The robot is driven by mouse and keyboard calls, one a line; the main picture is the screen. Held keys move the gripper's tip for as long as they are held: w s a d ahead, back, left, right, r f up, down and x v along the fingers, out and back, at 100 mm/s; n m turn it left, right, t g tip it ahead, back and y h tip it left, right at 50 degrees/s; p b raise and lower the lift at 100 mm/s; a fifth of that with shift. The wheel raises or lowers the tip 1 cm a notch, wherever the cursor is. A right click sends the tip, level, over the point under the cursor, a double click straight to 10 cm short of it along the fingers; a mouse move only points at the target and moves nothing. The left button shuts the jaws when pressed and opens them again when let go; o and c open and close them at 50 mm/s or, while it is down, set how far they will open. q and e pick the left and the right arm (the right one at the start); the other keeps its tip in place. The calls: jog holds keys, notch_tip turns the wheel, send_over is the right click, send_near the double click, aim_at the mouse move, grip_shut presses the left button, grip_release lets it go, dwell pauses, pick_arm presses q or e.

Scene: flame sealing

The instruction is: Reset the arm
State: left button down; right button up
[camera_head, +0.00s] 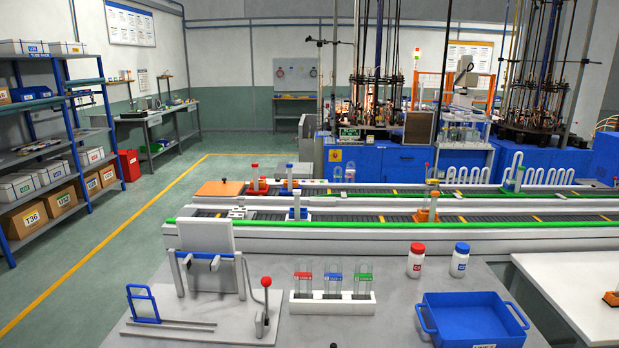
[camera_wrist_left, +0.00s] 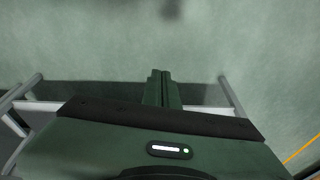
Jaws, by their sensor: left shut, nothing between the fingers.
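My left gripper (camera_wrist_left: 160,88) shows in the left wrist view with its two fingers together and nothing between them. It hangs over plain grey-green floor, apart from any object. Neither of my arms nor grippers shows in the head view. My right gripper is in neither view.
A grey table (camera_head: 393,325) fills the front of the head view. On it stand a press with a red-knobbed lever (camera_head: 266,284), a white rack of tubes (camera_head: 333,301), two bottles (camera_head: 416,260) and a blue bin (camera_head: 472,316). A conveyor (camera_head: 400,240) runs behind. Shelves (camera_head: 50,150) stand left.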

pick_arm(q)
jog(key=s+a+f+b, duration=0.1)
jog(key=s+f, duration=0.8)
jog(key=f, duration=0.3)
jog(key=s+a+f+g+b, duration=0.1)
jog(key=s+a+f+b, duration=0.1)
jog(key=s+f, duration=0.7)
notch_tip(320, 180, down, 4)
jog(key=shift+s+a+f+g, duration=0.1)
jog(key=shift+s+a+g, duration=0.05)
jog(key=shift+s+g, duration=0.2)
dwell(1.4)
